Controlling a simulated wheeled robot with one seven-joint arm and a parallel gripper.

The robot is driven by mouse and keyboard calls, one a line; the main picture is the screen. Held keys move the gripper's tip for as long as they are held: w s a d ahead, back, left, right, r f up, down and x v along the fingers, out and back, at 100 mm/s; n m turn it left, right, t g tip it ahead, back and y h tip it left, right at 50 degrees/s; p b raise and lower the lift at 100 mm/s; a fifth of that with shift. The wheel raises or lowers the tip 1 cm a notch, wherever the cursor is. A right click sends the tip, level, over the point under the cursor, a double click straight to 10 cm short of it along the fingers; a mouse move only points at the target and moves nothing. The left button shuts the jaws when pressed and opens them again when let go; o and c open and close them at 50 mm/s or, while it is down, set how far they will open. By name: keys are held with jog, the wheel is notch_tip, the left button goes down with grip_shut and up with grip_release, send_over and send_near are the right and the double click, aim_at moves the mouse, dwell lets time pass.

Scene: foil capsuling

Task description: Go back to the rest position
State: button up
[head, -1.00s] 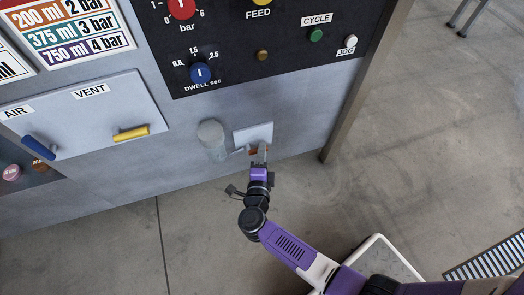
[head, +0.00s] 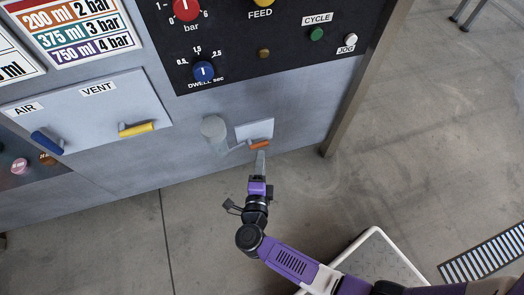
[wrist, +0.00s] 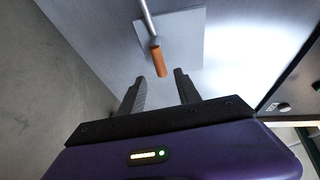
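My gripper (head: 261,160) is open and empty in front of the lower right of the machine's front. In the wrist view its two dark fingers (wrist: 160,80) stand apart. Between and just beyond their tips is an orange handle (wrist: 158,59) on a thin grey rod (wrist: 148,18). In the head view the orange handle (head: 260,145) shows just above the fingertips, in front of a pale plate (head: 254,129). The fingers do not appear to touch the handle.
The machine panel carries an AIR lever in blue (head: 47,142), a VENT lever in yellow (head: 137,129), a blue dwell knob (head: 203,71) and a green CYCLE button (head: 316,34).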

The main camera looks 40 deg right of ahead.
jog(key=shift+s+a+r, duration=0.1)
jog(key=shift+s+a, duration=0.3)
jog(key=shift+s, duration=0.05)
dwell(0.3)
